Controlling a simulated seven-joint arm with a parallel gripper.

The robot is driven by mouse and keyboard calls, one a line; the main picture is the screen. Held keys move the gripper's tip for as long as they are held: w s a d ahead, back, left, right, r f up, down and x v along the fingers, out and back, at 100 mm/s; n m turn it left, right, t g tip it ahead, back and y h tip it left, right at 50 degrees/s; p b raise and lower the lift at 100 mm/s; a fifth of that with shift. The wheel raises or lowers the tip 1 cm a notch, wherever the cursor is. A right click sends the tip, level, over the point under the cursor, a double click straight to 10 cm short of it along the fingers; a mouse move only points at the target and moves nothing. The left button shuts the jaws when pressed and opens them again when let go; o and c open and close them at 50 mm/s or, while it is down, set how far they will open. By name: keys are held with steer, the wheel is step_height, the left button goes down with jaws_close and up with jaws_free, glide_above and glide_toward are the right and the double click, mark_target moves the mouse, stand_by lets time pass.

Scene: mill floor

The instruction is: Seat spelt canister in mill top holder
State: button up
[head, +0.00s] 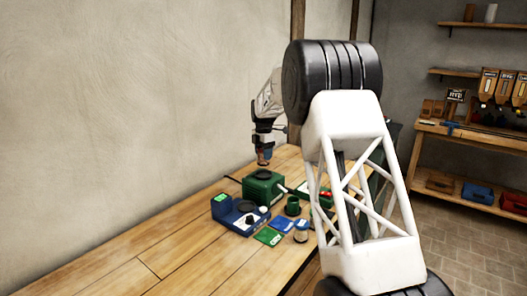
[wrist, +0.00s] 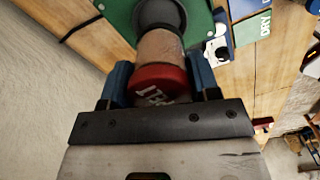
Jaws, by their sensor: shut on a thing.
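My gripper (head: 264,148) is shut on a canister (head: 263,160) and holds it over the green mill (head: 263,188). In the wrist view the canister has a red lid (wrist: 158,82) with pale lettering that I cannot read fully, and a brownish body (wrist: 160,47). The blue fingers grip it at the lid, one on each side. The far end of the canister points at the dark round holder (wrist: 161,14) on the mill's green top. In the head view a small gap seems to separate canister and mill. The canister hides part of the holder.
A blue device with a green display (head: 222,199) stands left of the mill. The wooden bench (head: 150,262) is clear at front left. A wall runs behind.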

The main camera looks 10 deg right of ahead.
mark_target(264, 164)
steer(key=shift+f, duration=2.2)
steer(key=shift+f, duration=0.65)
stand_by(0.4)
steer(key=o, duration=0.8)
steer(key=shift+o, duration=0.2)
steer(key=shift+r, duration=0.1)
steer(key=shift+r, duration=5.4)
